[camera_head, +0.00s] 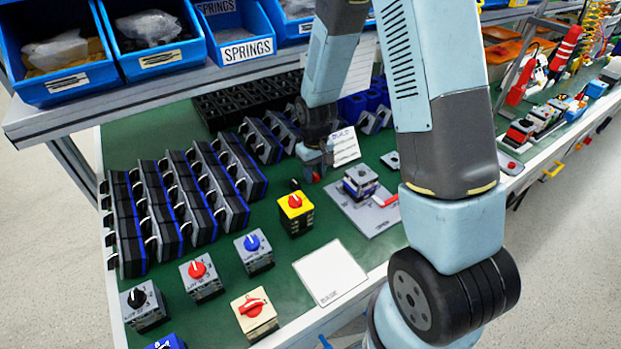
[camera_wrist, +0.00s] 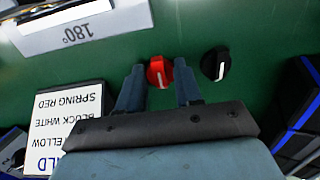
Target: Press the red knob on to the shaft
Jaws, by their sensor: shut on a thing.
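My gripper (camera_head: 315,165) is low over the green bench, left of the grey fixture plate (camera_head: 372,218). In the wrist view its two fingers (camera_wrist: 160,80) are shut on the red knob (camera_wrist: 158,71), which has a white pointer line. The knob also shows under the fingers in the head view (camera_head: 316,177). A grey and dark switch block (camera_head: 360,178) sits on the fixture plate; I cannot make out its shaft. The plate, marked 180°, shows at the upper left of the wrist view (camera_wrist: 100,32).
A loose black knob (camera_wrist: 215,63) lies close beside the fingers. Finished switches with knobs, including a yellow one (camera_head: 295,214), stand in front. A white base card (camera_head: 330,272) lies flat. Black racks (camera_head: 180,205) fill the left.

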